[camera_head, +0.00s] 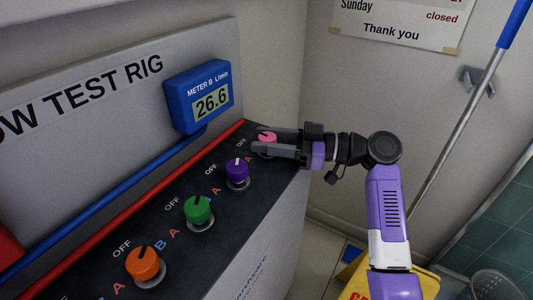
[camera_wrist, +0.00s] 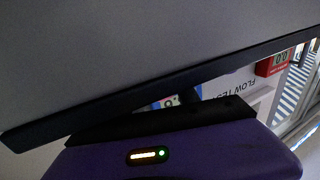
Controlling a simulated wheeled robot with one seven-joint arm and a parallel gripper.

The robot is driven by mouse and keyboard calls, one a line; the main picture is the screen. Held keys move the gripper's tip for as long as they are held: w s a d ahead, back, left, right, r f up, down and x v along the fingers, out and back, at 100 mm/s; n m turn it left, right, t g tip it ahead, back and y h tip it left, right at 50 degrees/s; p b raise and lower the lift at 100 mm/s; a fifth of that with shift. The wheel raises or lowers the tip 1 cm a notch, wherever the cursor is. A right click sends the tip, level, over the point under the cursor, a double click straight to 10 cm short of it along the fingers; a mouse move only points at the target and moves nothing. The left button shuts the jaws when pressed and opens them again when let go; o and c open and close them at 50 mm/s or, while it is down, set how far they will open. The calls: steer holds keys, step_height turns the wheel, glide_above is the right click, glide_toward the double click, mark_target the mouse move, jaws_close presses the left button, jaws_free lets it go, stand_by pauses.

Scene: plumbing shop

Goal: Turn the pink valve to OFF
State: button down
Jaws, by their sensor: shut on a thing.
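The pink valve (camera_head: 267,136) is the farthest knob in the row on the dark sloped panel, in the head view. My gripper (camera_head: 260,141) reaches in from the right with its two grey fingers on either side of the pink valve, shut on it. The fingers hide much of the valve, so I cannot tell its exact pointer direction. An OFF label (camera_head: 241,143) sits beside it on the left. The valve cannot be made out in the wrist view, which is filled by a grey surface and purple and black parts of my gripper.
Purple (camera_head: 237,173), green (camera_head: 198,209) and orange (camera_head: 145,263) valves line the panel nearer to me. A blue meter (camera_head: 199,95) reads 26.6 above the panel. Red (camera_head: 128,207) and blue (camera_head: 101,215) pipes run behind. A wall stands close beyond the pink valve.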

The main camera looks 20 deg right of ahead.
steer(key=shift+n+g+y+b, duration=0.5)
steer(key=shift+n+g+b, duration=0.1)
steer(key=shift+g+b, duration=0.15)
steer(key=c, duration=0.9)
jaws_free()
steer(key=shift+v, duration=3.85)
